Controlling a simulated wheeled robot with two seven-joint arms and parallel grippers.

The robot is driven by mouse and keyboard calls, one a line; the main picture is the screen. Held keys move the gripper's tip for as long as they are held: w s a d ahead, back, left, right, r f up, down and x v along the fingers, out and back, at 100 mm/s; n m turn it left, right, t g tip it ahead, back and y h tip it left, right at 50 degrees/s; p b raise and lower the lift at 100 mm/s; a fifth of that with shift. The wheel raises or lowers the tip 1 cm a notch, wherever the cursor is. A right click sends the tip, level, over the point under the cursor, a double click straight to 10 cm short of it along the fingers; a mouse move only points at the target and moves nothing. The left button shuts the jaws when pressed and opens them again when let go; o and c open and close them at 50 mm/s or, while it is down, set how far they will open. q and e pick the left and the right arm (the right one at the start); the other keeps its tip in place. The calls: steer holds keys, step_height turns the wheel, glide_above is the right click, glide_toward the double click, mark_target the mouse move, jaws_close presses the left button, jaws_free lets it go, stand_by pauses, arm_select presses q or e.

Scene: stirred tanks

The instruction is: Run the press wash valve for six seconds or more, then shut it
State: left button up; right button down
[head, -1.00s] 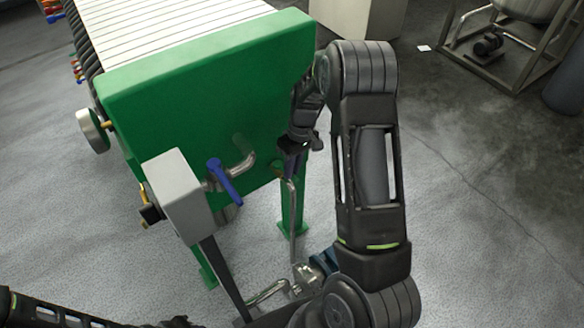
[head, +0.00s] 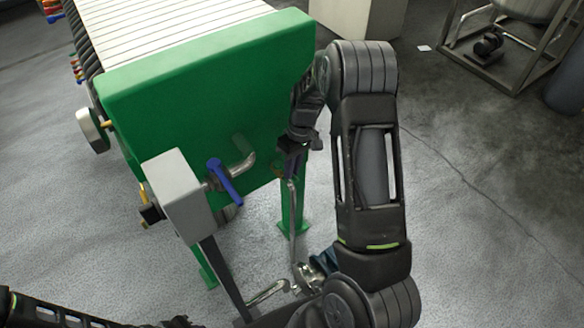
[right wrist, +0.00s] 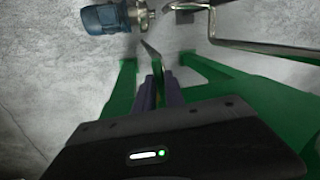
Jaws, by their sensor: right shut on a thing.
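The green filter press end plate (head: 200,100) fills the middle of the head view. A valve with a blue lever (head: 225,181) sits on a bent steel pipe on its face, apart from my grippers. My right gripper (head: 290,165) is at the plate's lower right edge, above a thin upright pipe (head: 291,215). In the right wrist view its fingers (right wrist: 158,88) are close together on a thin dark lever (right wrist: 151,50), which sticks out past the tips. The valve body there is hidden. My left arm shows at the bottom left; its gripper (head: 178,322) is dark and cut off.
A grey box (head: 178,190) on a post stands in front of the press. A blue pump motor (right wrist: 103,17) with steel pipework is near the floor. A metal frame (head: 510,60) stands at the back right.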

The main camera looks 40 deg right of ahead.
steer(key=shift+d, duration=0.1)
steer(key=shift+w+d+n+g+b, duration=0.2)
steer(key=shift+d+n+b, duration=0.3)
steer(key=shift+n, duration=0.5)
steer(key=shift+w+d+n+g+b, duration=0.15)
steer(key=shift+w+d+n+b, duration=0.15)
steer(key=shift+n+b, duration=0.55)
steer(key=shift+w+d+n+g+b, duration=0.2)
steer(key=shift+d+n+b, duration=0.2)
steer(key=shift+n, duration=0.75)
steer(key=c, duration=1.4)
jaws_free()
steer(key=shift+r, duration=0.1)
steer(key=s+a+v, duration=0.1)
steer(key=v, duration=0.8)
steer(key=shift+a+r, duration=0.4)
steer(key=shift+r, duration=0.15)
